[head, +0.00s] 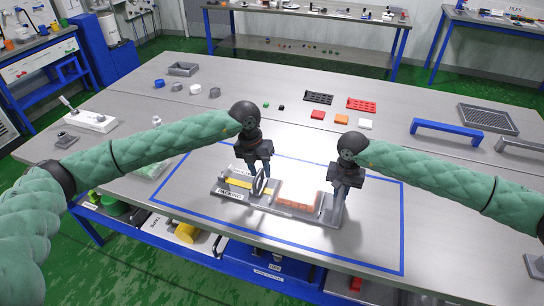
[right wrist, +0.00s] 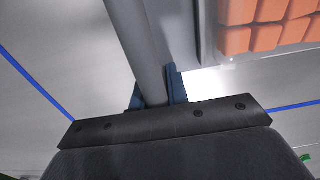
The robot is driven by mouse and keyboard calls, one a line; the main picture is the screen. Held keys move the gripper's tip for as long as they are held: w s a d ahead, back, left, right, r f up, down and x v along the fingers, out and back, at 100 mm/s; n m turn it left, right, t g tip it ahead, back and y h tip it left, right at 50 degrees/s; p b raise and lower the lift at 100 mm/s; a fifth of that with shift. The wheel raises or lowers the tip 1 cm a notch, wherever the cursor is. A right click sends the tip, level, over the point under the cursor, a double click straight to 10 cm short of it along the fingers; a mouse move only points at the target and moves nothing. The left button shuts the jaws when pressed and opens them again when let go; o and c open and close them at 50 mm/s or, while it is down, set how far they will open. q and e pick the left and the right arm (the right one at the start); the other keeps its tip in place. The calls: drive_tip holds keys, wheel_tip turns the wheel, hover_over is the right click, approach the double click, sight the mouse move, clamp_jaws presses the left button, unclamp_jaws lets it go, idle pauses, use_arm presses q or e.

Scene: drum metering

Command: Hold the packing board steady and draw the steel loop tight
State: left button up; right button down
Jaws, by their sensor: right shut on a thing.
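The packing board (head: 235,202) is a long grey board with a "PACKING" label at its front left. It carries a yellow strip (head: 239,183), an upright dark ring (head: 260,183) and a block of orange pieces (head: 297,200) with a grey edge round it. I cannot tell which part is the steel loop. My left gripper (head: 267,172) points down right beside the dark ring; its fingertips are too small to read. My right gripper (head: 338,200) is at the board's right end. In the right wrist view its blue fingers are shut on a grey bar (right wrist: 132,40) of the board.
Blue tape (head: 403,235) outlines the work area on the grey table. Behind lie black (head: 318,98) and red (head: 362,105) racks and small coloured blocks. A blue bracket (head: 449,133) stands at right, and a white fixture (head: 92,121) at left. The table around the board is clear.

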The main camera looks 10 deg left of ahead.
use_arm(q)
wheel_tip(320, 180, up, 11)
drive_tip(key=a, duration=0.3)
drive_tip(key=s+d+f+n, duration=0.2)
drive_tip(key=d+f+n, duration=0.1)
drive_tip(key=d+n, duration=0.4)
drive_tip(key=shift+d+f+n, duration=0.15)
drive_tip(key=shift+d+n, duration=0.1)
drive_tip(key=shift+n, duration=1.15)
